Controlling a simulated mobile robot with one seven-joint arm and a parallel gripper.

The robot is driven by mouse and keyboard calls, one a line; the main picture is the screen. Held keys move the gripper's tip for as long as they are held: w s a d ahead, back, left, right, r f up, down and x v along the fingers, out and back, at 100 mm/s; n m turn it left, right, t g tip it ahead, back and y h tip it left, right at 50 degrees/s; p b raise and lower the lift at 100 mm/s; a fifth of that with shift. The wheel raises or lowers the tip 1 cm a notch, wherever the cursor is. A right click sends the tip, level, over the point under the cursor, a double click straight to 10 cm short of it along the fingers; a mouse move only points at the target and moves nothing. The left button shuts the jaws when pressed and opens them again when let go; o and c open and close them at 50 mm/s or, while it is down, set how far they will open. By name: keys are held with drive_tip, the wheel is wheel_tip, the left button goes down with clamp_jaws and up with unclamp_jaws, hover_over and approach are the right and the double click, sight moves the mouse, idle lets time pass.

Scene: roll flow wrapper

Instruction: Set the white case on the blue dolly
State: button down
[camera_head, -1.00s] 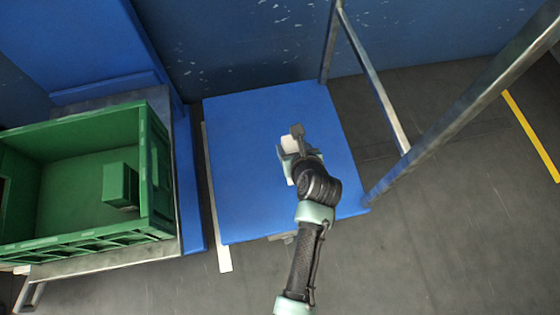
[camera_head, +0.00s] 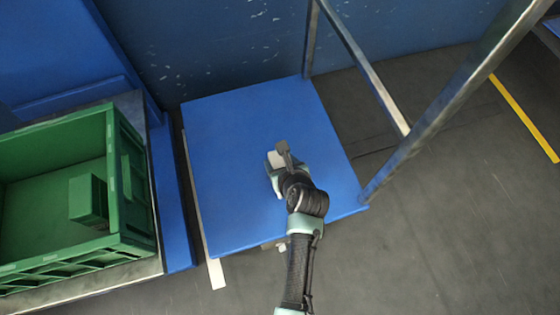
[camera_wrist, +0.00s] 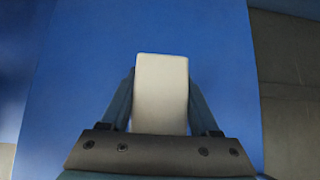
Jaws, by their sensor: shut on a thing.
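The white case (camera_wrist: 161,90) is a small pale block between the two fingers of my gripper (camera_wrist: 161,100) in the wrist view. My gripper is shut on it, with one finger along each side. In the head view the white case (camera_head: 276,159) shows partly at the end of my gripper (camera_head: 278,163), the rest hidden by the wrist. Both are over the blue dolly (camera_head: 235,130), a flat blue platform. I cannot tell whether the case touches the surface or hangs just above it.
A green crate (camera_head: 130,195) with a green block (camera_head: 88,200) inside stands on a metal-edged table to the left. A metal frame (camera_head: 365,75) rises at the dolly's right side. The blue surface around the case is bare. Dark floor lies to the right.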

drive_tip(key=shift+c, duration=0.6)
unclamp_jaws()
drive_tip(key=shift+f, duration=0.15)
drive_tip(key=p+v, duration=0.7)
drive_tip(key=v, duration=0.5)
drive_tip(key=shift+p, duration=0.4)
